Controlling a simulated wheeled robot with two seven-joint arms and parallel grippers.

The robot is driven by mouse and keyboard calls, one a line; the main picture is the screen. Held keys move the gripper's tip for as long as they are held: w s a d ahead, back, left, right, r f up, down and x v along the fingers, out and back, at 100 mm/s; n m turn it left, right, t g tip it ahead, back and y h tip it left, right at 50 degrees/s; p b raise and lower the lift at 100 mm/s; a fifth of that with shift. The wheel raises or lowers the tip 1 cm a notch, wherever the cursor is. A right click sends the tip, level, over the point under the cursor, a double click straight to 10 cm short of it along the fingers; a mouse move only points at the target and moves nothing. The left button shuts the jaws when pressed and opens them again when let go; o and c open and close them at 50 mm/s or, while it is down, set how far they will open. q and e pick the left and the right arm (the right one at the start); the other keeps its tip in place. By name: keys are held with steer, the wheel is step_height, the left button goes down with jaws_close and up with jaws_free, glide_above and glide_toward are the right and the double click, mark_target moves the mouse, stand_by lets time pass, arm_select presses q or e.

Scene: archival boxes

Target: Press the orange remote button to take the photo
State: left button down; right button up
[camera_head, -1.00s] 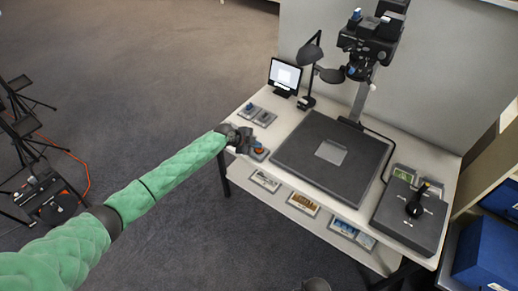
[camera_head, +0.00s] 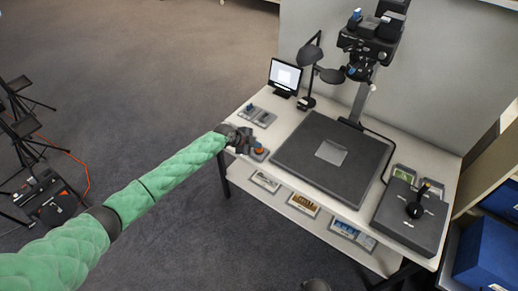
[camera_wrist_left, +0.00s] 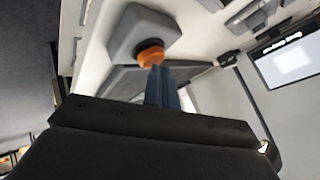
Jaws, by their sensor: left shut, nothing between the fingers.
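The orange remote button (camera_head: 259,150) sits on a small grey box (camera_head: 252,156) at the table's left front edge. In the left wrist view the orange button (camera_wrist_left: 151,55) shows on its grey box (camera_wrist_left: 140,28), right at the fingertips. My left gripper (camera_head: 249,143) is shut and empty, its fingers (camera_wrist_left: 157,70) pointing at the button. The fingertips overlap the button's edge in the wrist view; I cannot tell whether they touch it. The camera (camera_head: 368,45) hangs over a dark copy board (camera_head: 300,140) that bears a grey sheet (camera_head: 331,152).
A screen (camera_head: 285,75) and a desk lamp (camera_head: 310,52) stand at the back left of the table. Small grey devices (camera_head: 257,116) lie behind the gripper. Framed pictures lie on the lower shelf (camera_head: 288,211).

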mark_target(256, 150)
arm_select(q)
steer(key=shift+r, duration=0.65)
steer(key=shift+r+p, duration=1.1)
steer(key=shift+r, duration=1.4)
